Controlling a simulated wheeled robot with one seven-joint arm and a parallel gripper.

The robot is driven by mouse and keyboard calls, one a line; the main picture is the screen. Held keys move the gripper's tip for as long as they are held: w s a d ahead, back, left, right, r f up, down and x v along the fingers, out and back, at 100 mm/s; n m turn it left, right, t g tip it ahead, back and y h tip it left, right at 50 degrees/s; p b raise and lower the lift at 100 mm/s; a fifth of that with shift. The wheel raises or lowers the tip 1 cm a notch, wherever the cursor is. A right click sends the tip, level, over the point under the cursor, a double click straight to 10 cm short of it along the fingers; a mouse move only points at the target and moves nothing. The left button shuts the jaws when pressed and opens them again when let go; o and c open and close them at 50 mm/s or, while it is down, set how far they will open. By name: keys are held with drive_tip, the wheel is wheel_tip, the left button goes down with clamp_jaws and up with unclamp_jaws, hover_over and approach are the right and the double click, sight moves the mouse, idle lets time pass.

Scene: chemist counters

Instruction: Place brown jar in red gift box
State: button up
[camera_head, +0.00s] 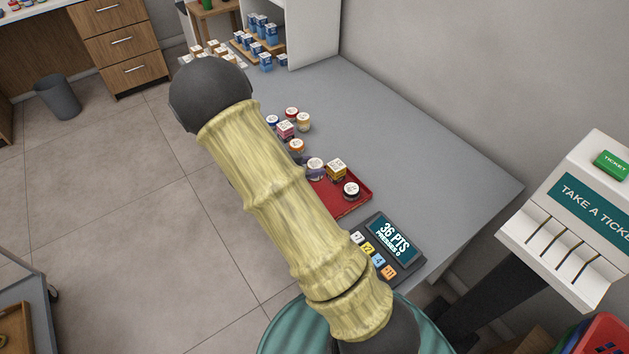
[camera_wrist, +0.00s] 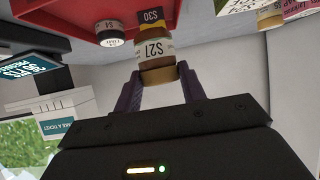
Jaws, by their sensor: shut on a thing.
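In the wrist view, which looks upside down, my gripper (camera_wrist: 158,88) is shut on a brown jar (camera_wrist: 158,75) with a white label. Behind it is a yellow-brown item (camera_wrist: 150,17) with a dark tag. The shallow red box (camera_wrist: 60,22) fills the upper left, with a small white-labelled jar (camera_wrist: 111,37) by its edge. In the head view, the red box (camera_head: 349,207) lies on the grey counter, partly behind my arm. A dark-lidded jar (camera_head: 351,191) and a yellow-brown item (camera_head: 336,169) show at it.
Several small jars (camera_head: 292,113) stand on the counter (camera_head: 400,135) behind the box. A points display (camera_head: 390,240) is in front of it. A ticket machine (camera_head: 575,220) stands at the right. Blue-and-white boxes (camera_head: 262,40) are at the back. The counter's right side is clear.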

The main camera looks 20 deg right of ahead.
drive_tip(key=shift+f, duration=0.7)
drive_tip(key=shift+f, duration=1.85)
drive_tip(key=shift+f, duration=0.2)
drive_tip(key=o, duration=1)
drive_tip(key=shift+r, duration=0.1)
